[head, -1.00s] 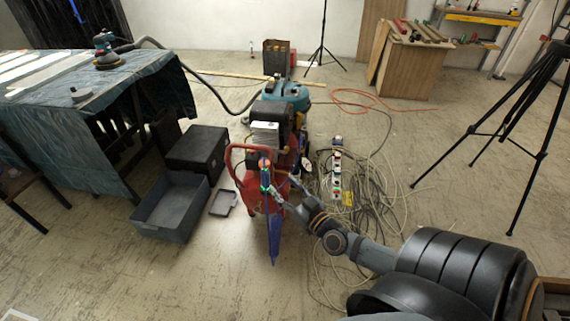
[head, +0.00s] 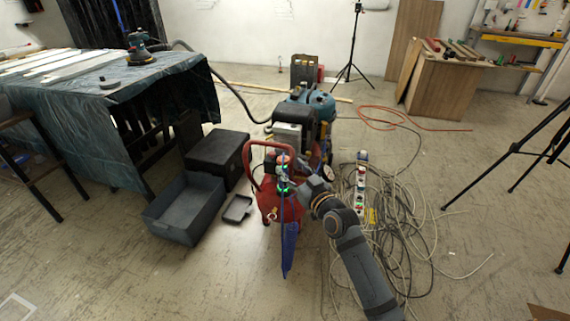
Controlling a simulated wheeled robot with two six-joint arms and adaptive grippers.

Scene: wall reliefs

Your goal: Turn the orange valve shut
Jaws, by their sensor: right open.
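The red machine (head: 268,202) with a curved red handle stands on the floor near the middle of the head view. A narrow blue post or panel (head: 289,248) rises in front of it. A small cluster of red, blue and green parts (head: 283,170) sits at the top of the post. I cannot make out an orange valve for certain among these small parts. My right gripper (head: 300,188) reaches in from the lower right, with its open fingers beside this cluster. Whether they touch it is too small to tell. My left gripper is not in view.
A grey open bin (head: 186,208) and a black box (head: 217,152) stand to the left, by a cloth-covered table (head: 110,90). Coiled cables (head: 400,225) and a power strip (head: 361,182) lie to the right. A tripod (head: 520,160) stands at the far right.

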